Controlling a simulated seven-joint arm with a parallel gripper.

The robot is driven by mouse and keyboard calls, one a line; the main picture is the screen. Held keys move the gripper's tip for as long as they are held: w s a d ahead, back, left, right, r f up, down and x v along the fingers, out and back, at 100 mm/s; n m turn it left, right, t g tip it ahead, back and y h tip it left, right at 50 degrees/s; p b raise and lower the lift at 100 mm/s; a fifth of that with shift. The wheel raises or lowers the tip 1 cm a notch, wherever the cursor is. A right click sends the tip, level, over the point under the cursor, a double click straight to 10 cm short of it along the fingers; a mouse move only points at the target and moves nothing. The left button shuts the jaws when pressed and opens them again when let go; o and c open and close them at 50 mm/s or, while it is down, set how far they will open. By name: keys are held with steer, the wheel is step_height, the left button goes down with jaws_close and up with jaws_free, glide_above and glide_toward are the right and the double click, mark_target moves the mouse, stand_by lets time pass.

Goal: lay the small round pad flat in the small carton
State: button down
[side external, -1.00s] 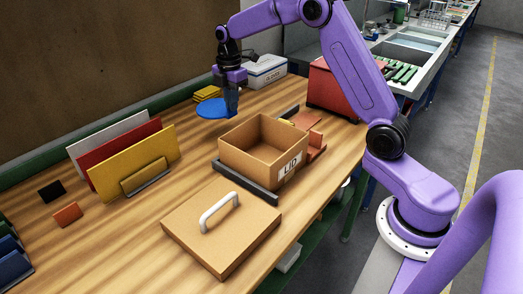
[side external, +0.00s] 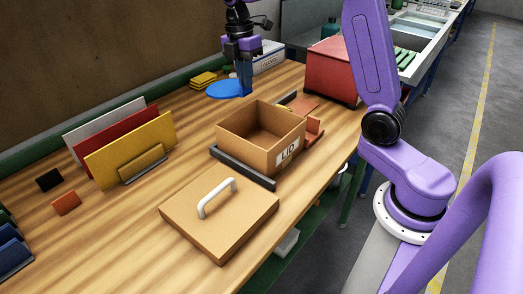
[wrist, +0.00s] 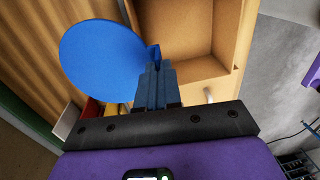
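A thin blue round pad (side external: 222,89) hangs level at the far left side of the small carton. It also shows in the wrist view (wrist: 95,58). My gripper (side external: 245,91) is shut on a small tab at the pad's edge, seen closer in the wrist view (wrist: 155,78). The small carton (side external: 245,145) is brown, open at the top and marked "LID" on one side. Its inside looks empty where I can see it; part of its floor is hidden. In the wrist view the carton (wrist: 190,25) lies right of the pad.
A flat brown lid (side external: 240,225) with a white handle lies in front of the carton. A dark rail (side external: 245,170) runs along the carton's near left side. Upright coloured panels (side external: 130,155) stand at left. A red box (side external: 333,75) stands behind. Bare wood lies between panels and carton.

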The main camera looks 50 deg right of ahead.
steer(key=s+a+r+g, duration=0.15)
steer(key=s+r, duration=0.35)
steer(key=s, duration=0.7)
step_height(320, 180, down, 18)
steer(key=shift+w+d+r, duration=0.1)
steer(key=shift+r, duration=0.15)
steer(key=shift+f, duration=0.15)
steer(key=c, duration=1.6)
jaws_free()
